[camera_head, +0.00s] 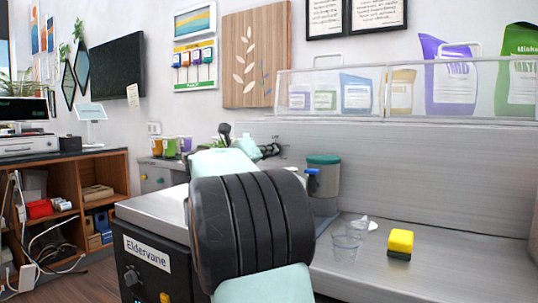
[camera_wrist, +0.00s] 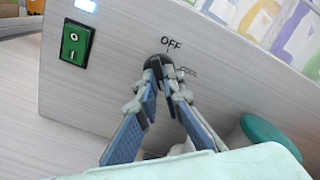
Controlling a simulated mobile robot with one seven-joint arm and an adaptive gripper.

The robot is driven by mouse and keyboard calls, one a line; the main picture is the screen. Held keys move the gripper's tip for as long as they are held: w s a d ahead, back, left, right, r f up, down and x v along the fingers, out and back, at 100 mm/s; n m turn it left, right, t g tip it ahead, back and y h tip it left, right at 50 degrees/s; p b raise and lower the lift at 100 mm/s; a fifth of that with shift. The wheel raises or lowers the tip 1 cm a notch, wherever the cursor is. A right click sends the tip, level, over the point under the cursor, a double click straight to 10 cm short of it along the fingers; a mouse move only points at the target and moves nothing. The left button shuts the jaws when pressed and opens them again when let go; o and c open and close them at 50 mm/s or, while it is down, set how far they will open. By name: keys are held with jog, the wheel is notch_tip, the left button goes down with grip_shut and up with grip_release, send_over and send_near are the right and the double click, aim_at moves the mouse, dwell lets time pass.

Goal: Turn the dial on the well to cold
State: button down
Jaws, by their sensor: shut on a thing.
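The dial (camera_wrist: 153,73) is a small black knob on a pale panel (camera_wrist: 110,100) in the wrist view. The word OFF is printed above it, and a small blurred label sits to its right. My gripper (camera_wrist: 160,68) has its two fingertips shut on the knob, one on each side. The fingers hide part of the knob, so its pointer cannot be read clearly. In the head view my arm stands in front, and the dial cannot be made out there.
A green switch (camera_wrist: 74,50) is left of the dial. A teal-lidded container (camera_head: 323,175) stands on the steel counter, with clear cups (camera_head: 346,242) and a yellow-and-black sponge (camera_head: 400,243) to the right. Clear bins of colourful pouches (camera_head: 360,95) line the wall shelf.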

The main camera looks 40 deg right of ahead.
jog(key=c, duration=2.1)
grip_release()
jog(key=shift+a, duration=0.1)
jog(key=v, duration=1.1)
jog(key=shift+s+a, duration=0.2)
jog(key=shift+a, duration=0.15)
